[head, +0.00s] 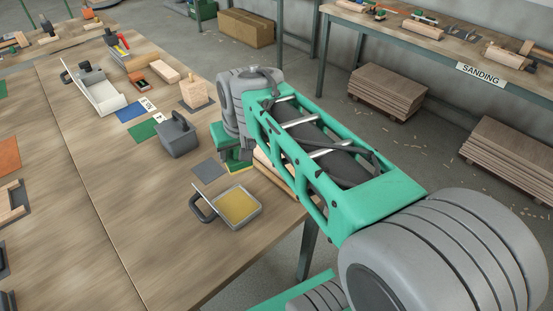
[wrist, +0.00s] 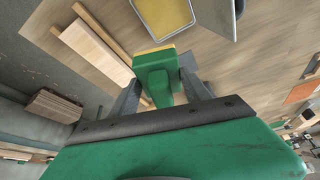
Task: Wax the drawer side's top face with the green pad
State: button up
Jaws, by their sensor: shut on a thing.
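My gripper (wrist: 160,88) is shut on the green pad (wrist: 155,70), with a finger on each side of its green grip. A yellow layer shows along the pad's edge. In the head view the pad (head: 240,167) is partly hidden by my arm, near the table's right edge. The drawer side, a pale wooden board (wrist: 93,50), lies beside the pad in the wrist view; in the head view most of it is behind my arm. I cannot tell whether the pad touches the board. An open tray of yellow wax (head: 239,206) sits nearby; it also shows in the wrist view (wrist: 165,14).
A narrow wooden strip (wrist: 100,28) lies along the board. A dark grey block with a handle (head: 178,137), a grey square (head: 208,171) and a wooden block (head: 194,94) stand on the table. The table's front middle is clear. A sanding bench (head: 440,38) stands behind.

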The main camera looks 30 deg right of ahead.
jog(key=d, duration=1.5)
jog(key=shift+d+p, duration=0.2)
jog(key=shift+p, duration=0.2)
jog(key=shift+f, duration=0.1)
dwell(0.3)
jog(key=shift+f+b, duration=1.65)
jog(key=shift+f, duration=0.25)
jog(key=shift+a, duration=0.1)
jog(key=shift+w+a, duration=0.15)
jog(key=shift+w, duration=0.45)
jog(key=shift+w+a, duration=0.15)
jog(key=shift+w, duration=0.4)
jog(key=shift+f, duration=0.15)
jog(key=shift+f, duration=0.4)
